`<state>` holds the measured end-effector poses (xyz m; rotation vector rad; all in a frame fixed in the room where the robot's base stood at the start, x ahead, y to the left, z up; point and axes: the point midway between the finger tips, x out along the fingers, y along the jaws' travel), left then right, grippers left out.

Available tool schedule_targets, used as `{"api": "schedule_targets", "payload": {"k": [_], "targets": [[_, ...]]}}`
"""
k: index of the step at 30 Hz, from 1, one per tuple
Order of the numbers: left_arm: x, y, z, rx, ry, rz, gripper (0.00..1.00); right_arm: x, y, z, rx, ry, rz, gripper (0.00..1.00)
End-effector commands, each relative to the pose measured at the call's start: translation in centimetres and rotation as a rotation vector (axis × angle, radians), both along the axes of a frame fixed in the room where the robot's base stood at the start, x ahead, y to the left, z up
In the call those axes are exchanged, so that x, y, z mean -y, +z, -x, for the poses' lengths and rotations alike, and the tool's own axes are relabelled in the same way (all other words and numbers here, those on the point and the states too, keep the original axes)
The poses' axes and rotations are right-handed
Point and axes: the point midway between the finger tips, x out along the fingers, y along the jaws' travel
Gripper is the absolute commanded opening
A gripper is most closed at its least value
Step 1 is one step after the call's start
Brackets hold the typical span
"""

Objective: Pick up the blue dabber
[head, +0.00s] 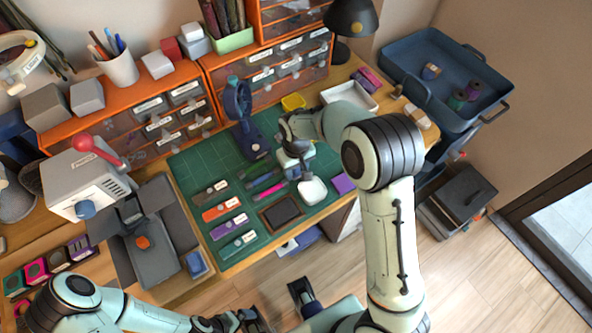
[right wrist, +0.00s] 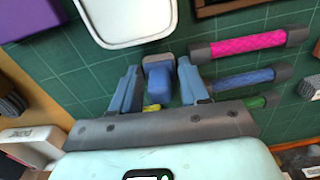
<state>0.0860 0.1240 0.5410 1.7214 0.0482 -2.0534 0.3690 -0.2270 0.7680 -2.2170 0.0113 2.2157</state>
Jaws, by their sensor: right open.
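The blue dabber (right wrist: 158,88), a short blue block with a grey end, lies on the green cutting mat between the fingers of my right gripper (right wrist: 160,90) in the right wrist view. The fingers are open, one on each side, with a gap visible on both sides. In the head view my right gripper (head: 292,166) is low over the mat's right part and mostly hides the dabber. My left gripper (head: 250,319) is at the bottom edge of the head view, far from the dabber; its jaws are unclear.
Close by lie a pink-gripped tool (right wrist: 250,42), a blue-gripped tool (right wrist: 245,78) and a white rounded item (head: 312,191). A framed dark pad (head: 281,212) and a purple block (head: 344,184) are near the front. A blue clamp-like stand (head: 240,110) rises behind.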

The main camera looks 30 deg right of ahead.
Motion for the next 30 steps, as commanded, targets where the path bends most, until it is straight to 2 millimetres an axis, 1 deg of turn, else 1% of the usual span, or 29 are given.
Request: {"api": "schedule_targets", "payload": {"k": [1,2,3,4,14,17,20,23,26,29,30], "targets": [[0.0,0.0,0.0,0.0,0.0,0.0,1.0,0.0,0.0,0.0,0.0,0.0,0.0,0.38],[0.0,0.0,0.0,0.0,0.0,0.0,1.0,0.0,0.0,0.0,0.0,0.0,0.0,0.28],[0.0,0.0,0.0,0.0,0.0,0.0,1.0,0.0,0.0,0.0,0.0,0.0,0.0,0.15],[0.0,0.0,0.0,0.0,0.0,0.0,1.0,0.0,0.0,0.0,0.0,0.0,0.0,0.08],[0.0,0.0,0.0,0.0,0.0,0.0,1.0,0.0,0.2,0.0,0.001,0.0,0.0,0.08],[0.0,0.1,0.0,0.0,0.0,0.0,1.0,0.0,0.8,0.0,0.001,0.0,-0.001,0.08],[0.0,0.3,-0.1,0.001,0.0,0.0,1.0,0.0,1.8,-0.1,0.003,0.0,-0.001,0.08],[0.0,0.5,-0.1,0.002,0.0,0.0,1.0,0.0,3.6,-0.1,0.005,0.0,-0.001,0.08],[0.0,0.9,-0.2,0.003,0.0,0.0,1.0,0.0,6.1,-0.2,0.008,0.0,-0.002,0.08],[0.0,1.3,-0.4,0.005,-0.001,0.0,1.0,0.0,9.1,-0.1,0.008,0.0,-0.001,0.08],[0.0,1.5,-0.4,0.006,0.0,0.0,1.0,0.0,10.3,-0.2,0.009,0.0,-0.002,0.08]]}}
